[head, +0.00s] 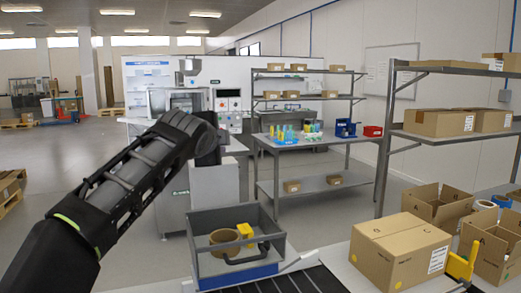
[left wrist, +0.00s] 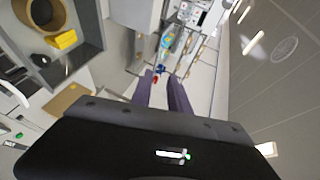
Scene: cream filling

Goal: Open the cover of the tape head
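A grey open-topped housing (head: 192,222), which looks like the tape head, stands at the lower middle of the head view. Inside are a brown tape roll (head: 224,243) and a yellow part (head: 245,231); a dark bar shows at its front. In the left wrist view, the housing (left wrist: 88,62), tape roll (left wrist: 45,14) and yellow part (left wrist: 63,40) are at the upper left. My left gripper (head: 208,152) is above and behind the housing, apart from it. Its fingers (left wrist: 163,88) are spread with nothing between them. I cannot make out a separate cover. My right gripper is out of view.
Dark conveyor strips (head: 285,284) run beside the housing. A closed carton (head: 398,252) and a yellow part (head: 461,266) are at right, near open cartons (head: 437,205). A steel worktable (head: 300,145) and a grey cabinet machine stand behind.

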